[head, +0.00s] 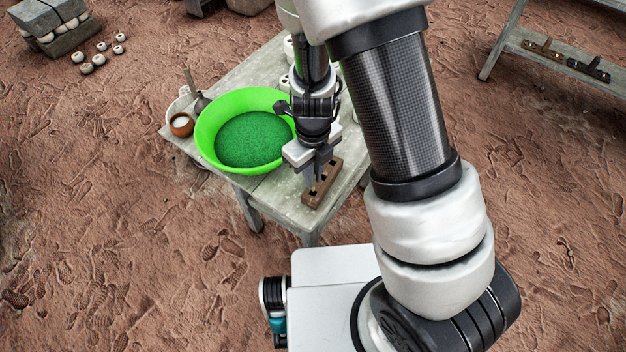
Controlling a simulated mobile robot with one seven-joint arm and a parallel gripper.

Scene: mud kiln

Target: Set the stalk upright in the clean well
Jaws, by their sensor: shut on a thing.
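A brown wooden block (313,199) with dark wells in its top lies near the front edge of the grey table (283,205). My gripper (317,181) points down over the block, its fingers close to the wells. It is shut on a thin thing, which I take to be the stalk. The stalk is almost wholly hidden by the fingers, so its tilt and whether its end is inside a well cannot be told. Which well is clean is too small to tell.
A bright green bowl (210,116) of green grains stands left of my gripper, close to it. A small brown cup (181,124) is at the table's left edge. White pots (289,48) stand behind my arm. A shelf (560,57) stands far right.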

